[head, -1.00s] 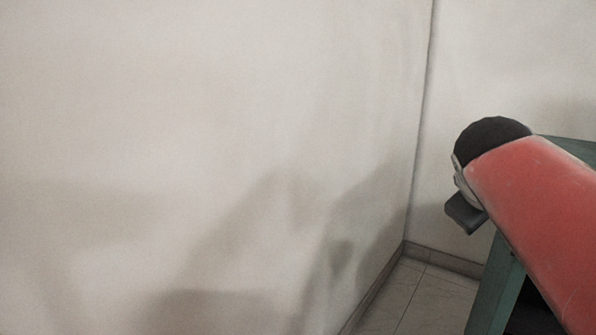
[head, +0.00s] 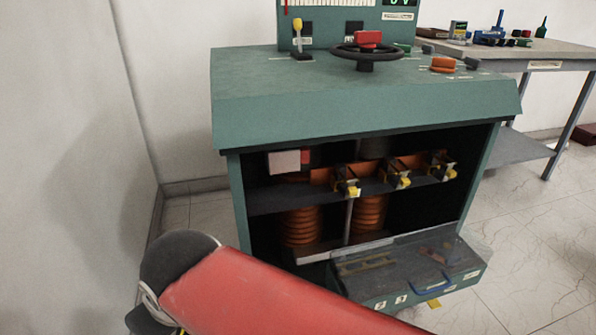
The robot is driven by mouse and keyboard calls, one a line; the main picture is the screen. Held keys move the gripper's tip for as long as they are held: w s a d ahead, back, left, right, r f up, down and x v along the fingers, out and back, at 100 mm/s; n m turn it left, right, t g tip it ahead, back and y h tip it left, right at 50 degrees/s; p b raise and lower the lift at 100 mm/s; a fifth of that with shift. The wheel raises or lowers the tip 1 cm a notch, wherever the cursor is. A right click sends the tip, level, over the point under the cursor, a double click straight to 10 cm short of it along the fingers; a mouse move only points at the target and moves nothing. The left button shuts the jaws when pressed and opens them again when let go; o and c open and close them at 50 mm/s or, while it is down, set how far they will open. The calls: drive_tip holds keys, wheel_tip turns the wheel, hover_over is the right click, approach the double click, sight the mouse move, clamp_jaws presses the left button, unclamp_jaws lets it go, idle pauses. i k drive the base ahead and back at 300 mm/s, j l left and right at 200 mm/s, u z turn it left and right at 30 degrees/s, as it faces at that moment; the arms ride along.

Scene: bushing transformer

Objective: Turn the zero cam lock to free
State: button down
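A green transformer cabinet (head: 340,110) stands ahead with its front open. On its top are a black handwheel (head: 366,54) with a red block at its hub, a yellow-knobbed lever (head: 298,32) at the left and an orange knob (head: 443,65) at the right. The labels beside these controls are too small to read, so I cannot tell which is the zero cam lock or how it is set. My red arm link crosses the lower left of the view; my gripper is not in view.
A drawer-like box (head: 410,285) with a blue handle sticks out low at the cabinet's front. Inside are orange ribbed coils (head: 301,226) and yellow-black clamps (head: 346,181). A grey bench (head: 550,52) with several small items stands at the right.

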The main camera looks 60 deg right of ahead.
sight(427, 50)
drive_tip(key=k+l+z, duration=0.15)
drive_tip(key=z, duration=1.65)
drive_tip(key=l+u, duration=0.15)
drive_tip(key=l, duration=0.55)
drive_tip(key=k+l+u, duration=0.1)
drive_tip(key=l, duration=0.55)
drive_tip(key=k+l+u, duration=0.15)
drive_tip(key=l, duration=0.55)
drive_tip(key=i+l+u, duration=0.15)
drive_tip(key=l+u, duration=0.25)
drive_tip(key=l, duration=0.75)
drive_tip(key=l+u, duration=0.4)
drive_tip(key=l, duration=0.8)
